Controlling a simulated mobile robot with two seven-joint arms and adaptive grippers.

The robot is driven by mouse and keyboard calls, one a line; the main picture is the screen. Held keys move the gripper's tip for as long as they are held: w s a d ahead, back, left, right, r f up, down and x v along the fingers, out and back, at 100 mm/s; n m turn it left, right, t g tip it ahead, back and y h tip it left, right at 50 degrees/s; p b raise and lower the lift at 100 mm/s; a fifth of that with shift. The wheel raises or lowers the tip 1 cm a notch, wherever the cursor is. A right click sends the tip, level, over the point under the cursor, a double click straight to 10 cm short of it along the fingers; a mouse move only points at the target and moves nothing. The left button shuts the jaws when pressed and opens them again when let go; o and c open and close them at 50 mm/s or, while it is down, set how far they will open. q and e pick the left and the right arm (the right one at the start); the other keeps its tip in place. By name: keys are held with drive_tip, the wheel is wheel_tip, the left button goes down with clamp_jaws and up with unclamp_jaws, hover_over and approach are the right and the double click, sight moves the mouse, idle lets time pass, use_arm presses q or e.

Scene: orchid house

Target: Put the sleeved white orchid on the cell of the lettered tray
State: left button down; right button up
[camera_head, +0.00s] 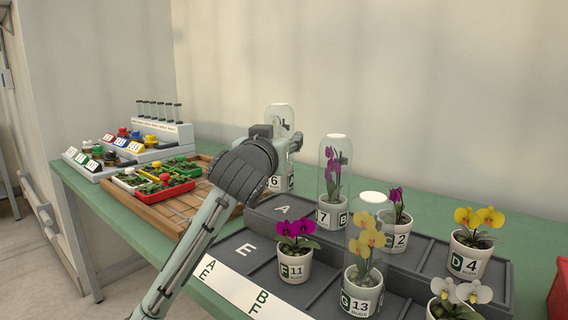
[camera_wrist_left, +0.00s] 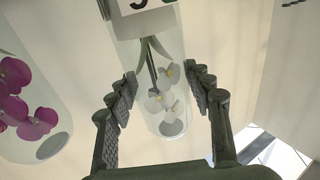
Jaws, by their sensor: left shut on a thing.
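The sleeved white orchid (camera_head: 280,113) is in a clear sleeve with a white numbered pot, behind my left wrist. My left gripper (camera_head: 291,143) is shut on its sleeve. In the left wrist view the white blooms (camera_wrist_left: 163,100) show through the sleeve between the fingers (camera_wrist_left: 165,95). The pot stays upright near the back left of the lettered tray (camera_head: 232,271); I cannot tell whether it touches anything below. The tray has dark cells in two levels, with a bare A cell (camera_head: 284,208) behind a bare E cell (camera_head: 246,248). My right gripper is out of view.
A sleeved purple orchid (camera_head: 333,165) stands close right of the held one. Several other potted orchids, including a sleeved yellow one (camera_head: 363,270), fill the tray's right side. A wooden slatted tray (camera_head: 155,212) with seedling trays lies left, with a tube rack (camera_head: 162,128) behind.

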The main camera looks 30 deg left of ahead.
use_arm(q)
drive_tip(key=shift+w+d+f, duration=0.15)
drive_tip(key=shift+w+d, duration=0.05)
drive_tip(key=shift+w, duration=0.15)
drive_tip(key=shift+w+d+f, duration=0.1)
drive_tip(key=shift+f, duration=0.2)
wheel_tip(320, 180, down, 3)
drive_tip(key=shift+f+b, duration=0.2)
drive_tip(key=shift+b, duration=0.2)
drive_tip(key=shift+f, duration=0.1)
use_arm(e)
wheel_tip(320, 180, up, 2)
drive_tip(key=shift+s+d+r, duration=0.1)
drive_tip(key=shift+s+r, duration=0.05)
use_arm(q)
drive_tip(key=shift+f, duration=0.15)
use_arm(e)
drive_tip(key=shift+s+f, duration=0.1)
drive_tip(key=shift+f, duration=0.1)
use_arm(q)
drive_tip(key=c, duration=0.6)
unclamp_jaws()
drive_tip(key=shift+c, duration=0.2)
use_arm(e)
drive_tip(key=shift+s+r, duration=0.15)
